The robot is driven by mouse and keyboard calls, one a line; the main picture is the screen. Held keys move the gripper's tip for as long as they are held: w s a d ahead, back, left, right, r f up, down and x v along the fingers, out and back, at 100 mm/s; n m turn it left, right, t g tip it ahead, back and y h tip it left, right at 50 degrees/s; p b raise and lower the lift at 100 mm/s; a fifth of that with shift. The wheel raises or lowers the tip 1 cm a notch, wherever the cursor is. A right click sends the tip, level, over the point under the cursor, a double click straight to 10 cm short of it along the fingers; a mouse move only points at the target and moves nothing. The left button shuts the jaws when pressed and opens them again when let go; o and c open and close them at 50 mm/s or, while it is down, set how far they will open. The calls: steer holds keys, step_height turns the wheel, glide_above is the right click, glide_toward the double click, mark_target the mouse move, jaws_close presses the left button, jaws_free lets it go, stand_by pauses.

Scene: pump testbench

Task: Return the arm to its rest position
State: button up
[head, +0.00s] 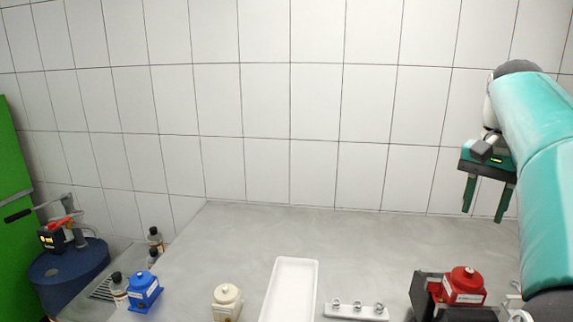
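My gripper (484,197) is at the right of the head view, at the end of my teal arm. Its two dark green fingers point down and stand apart, with nothing between them. It hangs in the air in front of the tiled wall, above the bench's right side. My arm comes in from the right edge, and its base is out of view.
The grey bench (230,240) holds a blue pump (144,291), a cream pump (227,301), a white tray (287,262), a rail with metal fittings (356,311) and a red pump (464,285) in a dark holder. Bottles (155,240) and a blue drum (62,277) are left.

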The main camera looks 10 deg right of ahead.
steer(key=s+a+f+n+t, duration=0.2)
steer(key=s+a+f+n, duration=0.3)
steer(key=a+f, duration=0.5)
steer(key=s+a+f+n+t, duration=0.3)
steer(key=a+f, duration=0.6)
steer(key=a, duration=0.7)
steer(key=s+n, duration=0.2)
steer(key=s, duration=0.1)
steer(key=shift+f, duration=0.4)
steer(key=shift+d, duration=0.15)
